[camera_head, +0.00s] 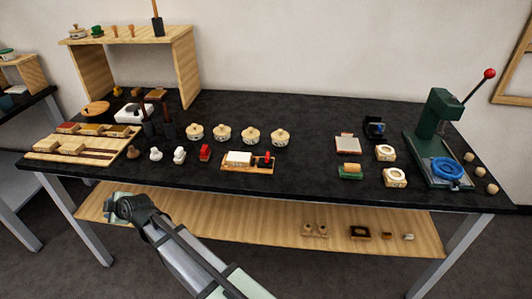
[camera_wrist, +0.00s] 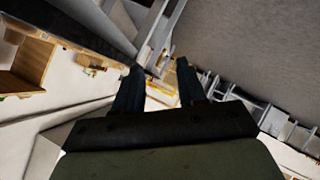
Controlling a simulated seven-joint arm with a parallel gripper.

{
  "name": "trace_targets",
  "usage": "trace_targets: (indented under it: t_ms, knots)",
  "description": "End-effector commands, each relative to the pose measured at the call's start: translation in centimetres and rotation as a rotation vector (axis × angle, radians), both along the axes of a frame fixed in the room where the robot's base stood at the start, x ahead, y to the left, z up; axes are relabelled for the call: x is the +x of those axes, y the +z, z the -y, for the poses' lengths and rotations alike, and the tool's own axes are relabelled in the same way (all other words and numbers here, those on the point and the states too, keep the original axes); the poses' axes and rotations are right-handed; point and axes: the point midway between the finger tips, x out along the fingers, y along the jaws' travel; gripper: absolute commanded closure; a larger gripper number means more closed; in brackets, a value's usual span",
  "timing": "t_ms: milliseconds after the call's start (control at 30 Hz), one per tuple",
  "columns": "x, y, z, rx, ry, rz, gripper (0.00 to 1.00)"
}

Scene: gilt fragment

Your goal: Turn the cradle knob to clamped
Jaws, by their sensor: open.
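A small wooden stand (camera_head: 234,167) near the front middle of the black table holds a white block (camera_head: 238,158) and red parts (camera_head: 266,160) at its right end. It looks like the cradle with its knob, but the knob's setting is too small to read. My gripper (camera_head: 114,202) is low at the left, in front of the table and below its top, well away from the stand. In the wrist view, my gripper (camera_wrist: 158,84) shows two dark fingers spread apart with nothing between them. The stand cannot be made out in that view.
Several lidded pots (camera_head: 250,135) stand behind the stand, and a red piece (camera_head: 205,152) is to its left. A wooden tray (camera_head: 60,157) lies at the left. A green press (camera_head: 437,125) stands at the right.

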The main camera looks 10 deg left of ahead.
Motion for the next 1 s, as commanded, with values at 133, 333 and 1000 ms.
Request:
trace_targets:
  t_ms: [133, 333, 1000]
  knots:
    - [-0.7, 3.8, -2.4, 0.031, 0.025, 0.018, 0.6]
    - [0.9, 7.4, -2.6, 0.03, 0.0, -0.039, 0.6]
    - [20.3, 12.9, 20.4, -0.212, -0.747, -0.71, 0.6]
